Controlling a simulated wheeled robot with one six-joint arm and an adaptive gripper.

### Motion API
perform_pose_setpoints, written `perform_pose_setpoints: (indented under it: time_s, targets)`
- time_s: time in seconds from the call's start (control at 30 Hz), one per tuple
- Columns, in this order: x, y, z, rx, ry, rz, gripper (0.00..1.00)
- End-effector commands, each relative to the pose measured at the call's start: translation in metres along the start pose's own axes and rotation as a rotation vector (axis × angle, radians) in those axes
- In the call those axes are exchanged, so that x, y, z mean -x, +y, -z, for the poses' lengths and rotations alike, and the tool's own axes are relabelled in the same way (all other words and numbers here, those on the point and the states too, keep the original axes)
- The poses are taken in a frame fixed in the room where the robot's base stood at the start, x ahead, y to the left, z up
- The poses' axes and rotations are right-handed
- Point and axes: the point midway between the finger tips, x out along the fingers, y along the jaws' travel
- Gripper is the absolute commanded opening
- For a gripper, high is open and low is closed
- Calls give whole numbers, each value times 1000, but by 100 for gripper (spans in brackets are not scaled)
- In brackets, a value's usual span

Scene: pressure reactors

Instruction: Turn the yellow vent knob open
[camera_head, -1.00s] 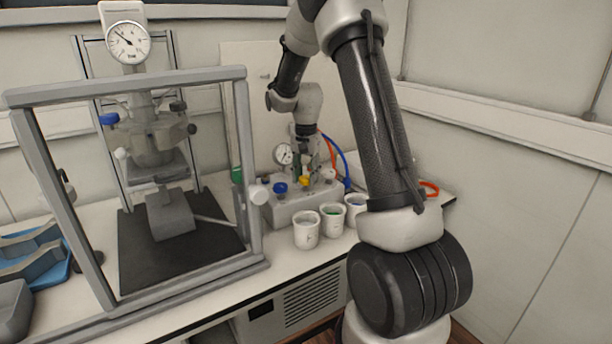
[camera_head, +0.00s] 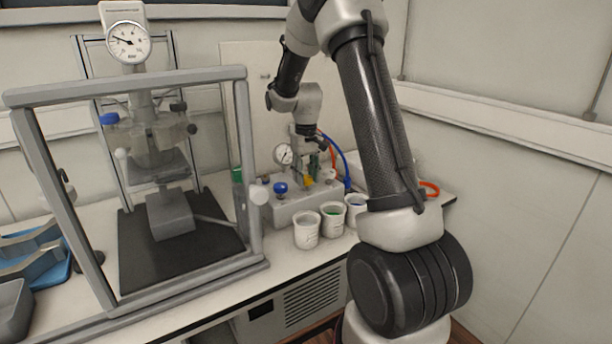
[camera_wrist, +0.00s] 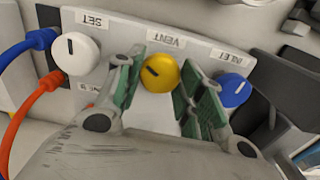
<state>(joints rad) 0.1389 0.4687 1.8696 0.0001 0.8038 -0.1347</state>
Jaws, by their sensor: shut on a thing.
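The yellow vent knob (camera_wrist: 160,73) sits under the VENT label in the middle of a grey panel (camera_wrist: 205,48) in the wrist view. Its dark mark runs diagonally. My gripper (camera_wrist: 164,84) has its green-padded fingers on either side of the knob and is shut on it. The fingers partly cover that area there.
In the wrist view a white SET knob (camera_wrist: 75,53) is left of the vent knob and a blue INLET knob (camera_wrist: 233,91) right. White cups (camera_head: 306,230) stand in front of the block. A grey frame (camera_head: 245,160) and dial gauge (camera_head: 128,42) are to the left.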

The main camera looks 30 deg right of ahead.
Motion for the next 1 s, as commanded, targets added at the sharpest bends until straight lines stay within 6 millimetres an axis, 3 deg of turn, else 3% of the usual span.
perform_pose_setpoints:
  time_s: [0.5, 1.0]
  targets:
    - [1, 0, 1, 403, 2, -1, 14]
    - [1, 0, 1, 525, 3, -2, 14]
